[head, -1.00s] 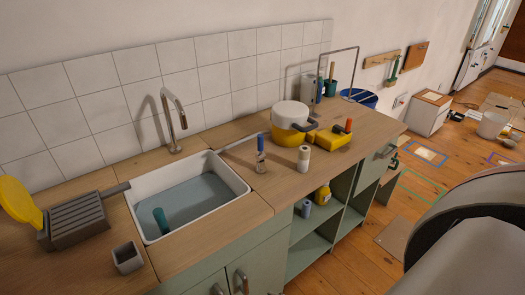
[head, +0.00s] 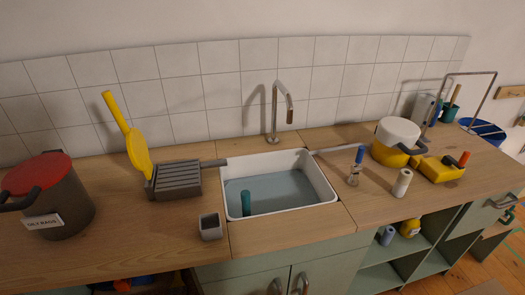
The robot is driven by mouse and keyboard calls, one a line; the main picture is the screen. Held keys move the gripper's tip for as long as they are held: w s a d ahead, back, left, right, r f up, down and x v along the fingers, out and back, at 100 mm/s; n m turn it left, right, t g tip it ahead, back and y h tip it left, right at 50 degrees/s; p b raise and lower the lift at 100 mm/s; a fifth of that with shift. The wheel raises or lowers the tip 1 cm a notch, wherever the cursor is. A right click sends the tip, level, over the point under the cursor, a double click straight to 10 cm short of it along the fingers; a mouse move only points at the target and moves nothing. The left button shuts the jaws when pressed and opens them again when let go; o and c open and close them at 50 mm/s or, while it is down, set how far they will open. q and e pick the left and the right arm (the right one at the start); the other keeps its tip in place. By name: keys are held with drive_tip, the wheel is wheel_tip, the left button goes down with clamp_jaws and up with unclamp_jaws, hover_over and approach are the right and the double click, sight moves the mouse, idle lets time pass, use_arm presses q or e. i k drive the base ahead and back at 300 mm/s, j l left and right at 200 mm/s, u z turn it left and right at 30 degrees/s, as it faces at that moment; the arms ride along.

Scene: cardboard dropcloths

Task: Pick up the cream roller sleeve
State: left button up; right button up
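The cream roller sleeve (head: 402,182) is a small pale cylinder standing upright on the wooden counter (head: 300,235), right of the sink. It stands in front of the yellow pot with a white top (head: 396,140) and left of a yellow block-shaped item (head: 440,170). A small clear jar with a blue handle (head: 355,165) stands just to its left. Nothing covers the sleeve. Neither of my grippers shows in the head view.
A white sink (head: 330,190) with a teal cylinder (head: 245,203) in it is mid-counter. A grey cup (head: 210,226), a grey slotted rack (head: 178,180) and a dark bin with a red lid (head: 55,200) stand left. Open shelves (head: 375,278) hold a blue roll (head: 386,235).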

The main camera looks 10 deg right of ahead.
sight(405, 178)
drive_tip(key=z, duration=0.45)
drive_tip(key=i+l+z, duration=0.1)
drive_tip(key=z, duration=0.8)
drive_tip(key=i+l, duration=0.15)
drive_tip(key=l, duration=0.2)
drive_tip(key=i+l+u, duration=0.15)
drive_tip(key=l, duration=0.15)
drive_tip(key=i+l, duration=0.15)
drive_tip(key=l, duration=0.2)
drive_tip(key=i+l+u, duration=0.15)
drive_tip(key=l, duration=0.2)
